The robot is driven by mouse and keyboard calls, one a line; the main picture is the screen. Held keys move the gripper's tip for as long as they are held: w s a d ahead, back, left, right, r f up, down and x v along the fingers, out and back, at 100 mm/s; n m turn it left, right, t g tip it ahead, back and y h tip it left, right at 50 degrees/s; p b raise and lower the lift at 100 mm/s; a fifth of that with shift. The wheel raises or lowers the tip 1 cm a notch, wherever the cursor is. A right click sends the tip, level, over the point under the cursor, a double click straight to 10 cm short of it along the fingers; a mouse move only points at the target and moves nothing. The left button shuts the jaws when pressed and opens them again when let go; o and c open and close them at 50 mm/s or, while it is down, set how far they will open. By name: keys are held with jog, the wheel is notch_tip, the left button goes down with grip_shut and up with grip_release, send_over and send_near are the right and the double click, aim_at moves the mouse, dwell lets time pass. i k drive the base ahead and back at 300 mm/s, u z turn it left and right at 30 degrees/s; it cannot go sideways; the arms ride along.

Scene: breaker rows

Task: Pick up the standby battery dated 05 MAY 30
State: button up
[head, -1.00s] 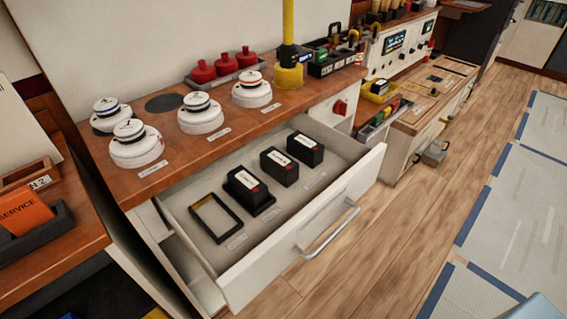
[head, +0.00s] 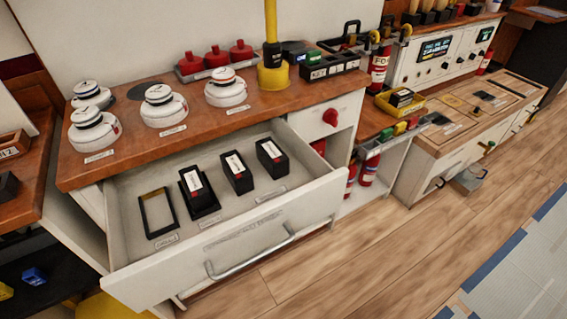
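An open white drawer (head: 222,236) under the wooden counter holds three black batteries with white top labels. The left battery (head: 198,198) sits in a dark holder, the middle battery (head: 237,173) stands beside it, and the right battery (head: 271,160) stands nearest the drawer's right side. The dates on their labels are too small to read, so I cannot tell which is 05 MAY 30. An empty black frame (head: 148,228) lies at the drawer's left. My gripper is not in view.
Smoke detectors (head: 163,107) and red domed parts (head: 216,56) stand on the counter (head: 130,158) above the drawer. A yellow post (head: 271,30) rises behind. The drawer's handle (head: 250,257) juts forward. The wooden floor (head: 400,250) to the right is clear.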

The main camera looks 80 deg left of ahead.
aim_at(235, 169)
jog(key=i, duration=1.75)
jog(key=u, duration=4.65)
jog(key=i, duration=1)
jog(key=u, duration=0.05)
